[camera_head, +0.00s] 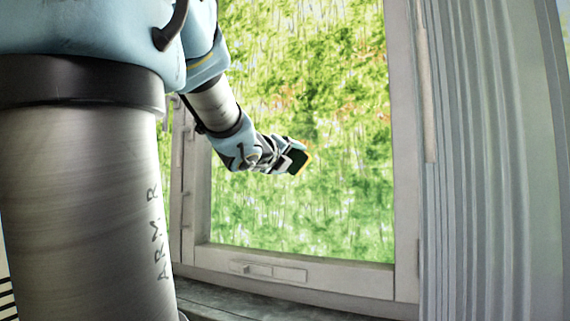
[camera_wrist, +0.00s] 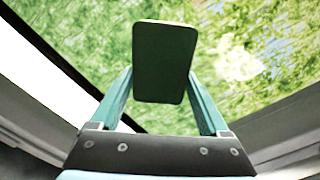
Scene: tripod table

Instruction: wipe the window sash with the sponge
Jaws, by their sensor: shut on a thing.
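The window sash (camera_head: 403,150) is a pale grey frame around a glass pane (camera_head: 330,90), with green foliage showing through. My gripper (camera_head: 290,158) is in front of the pane, left of its middle. It is shut on the sponge (camera_head: 300,161), which looks dark green with a yellow edge. In the wrist view the sponge (camera_wrist: 165,62) shows its dark flat face between the two green fingers of my gripper (camera_wrist: 162,90). Parts of the sash show along the sides there. I cannot tell whether the sponge touches the glass. My arm hides the sash's upper left.
A grey curtain (camera_head: 490,170) hangs to the right of the window. A handle (camera_head: 258,270) sits on the bottom rail, above a grey sill (camera_head: 240,302). The right part of the pane is clear of my arm.

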